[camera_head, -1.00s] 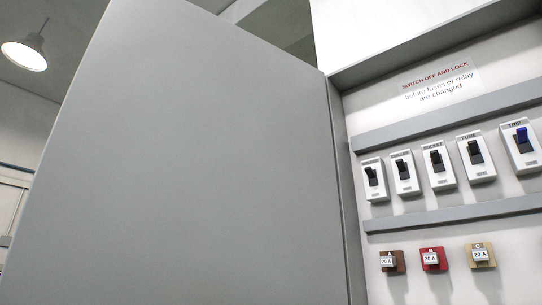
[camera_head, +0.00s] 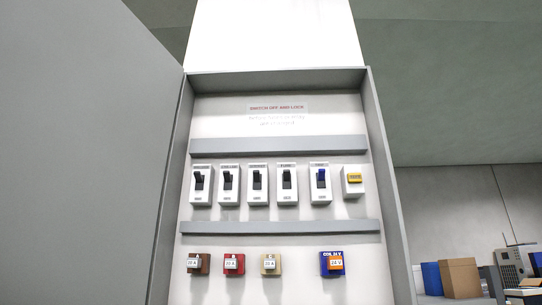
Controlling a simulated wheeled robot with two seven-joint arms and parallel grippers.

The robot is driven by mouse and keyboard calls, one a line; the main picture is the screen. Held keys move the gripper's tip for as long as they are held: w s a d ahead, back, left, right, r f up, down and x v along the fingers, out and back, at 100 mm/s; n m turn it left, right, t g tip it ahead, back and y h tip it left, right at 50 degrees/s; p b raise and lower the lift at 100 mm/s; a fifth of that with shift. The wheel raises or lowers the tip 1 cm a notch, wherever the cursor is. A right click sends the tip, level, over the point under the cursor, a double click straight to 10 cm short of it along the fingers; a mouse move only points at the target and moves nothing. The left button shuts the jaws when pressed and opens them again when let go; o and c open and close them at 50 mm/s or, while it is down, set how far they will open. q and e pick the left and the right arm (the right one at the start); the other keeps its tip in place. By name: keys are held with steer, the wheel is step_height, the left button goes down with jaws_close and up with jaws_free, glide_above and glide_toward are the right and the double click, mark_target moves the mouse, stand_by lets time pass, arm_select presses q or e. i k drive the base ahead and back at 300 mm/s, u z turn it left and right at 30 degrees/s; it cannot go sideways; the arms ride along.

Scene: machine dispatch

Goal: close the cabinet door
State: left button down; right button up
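The grey cabinet door (camera_head: 85,150) stands open on the left side of the cabinet (camera_head: 376,150) and fills the left of the view. It is hinged at the cabinet's left edge. The cabinet's inside is exposed. It holds a row of white switches (camera_head: 257,185), a small unit with a yellow part (camera_head: 354,180), and a lower row with a brown fuse (camera_head: 198,264), a red fuse (camera_head: 234,264), a cream fuse (camera_head: 270,264) and a blue and orange relay (camera_head: 332,263). Neither of my grippers shows in the view.
At the lower right stand a cardboard box (camera_head: 460,277), a blue box (camera_head: 432,279) and a grey radio-like device (camera_head: 510,264). A white column (camera_head: 272,35) rises above the cabinet. The floor is not in view.

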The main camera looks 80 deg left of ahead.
mark_target(89, 96)
steer(key=k, duration=2.35)
steer(key=u, duration=1.7)
steer(key=i, duration=0.25)
steer(key=z, duration=0.1)
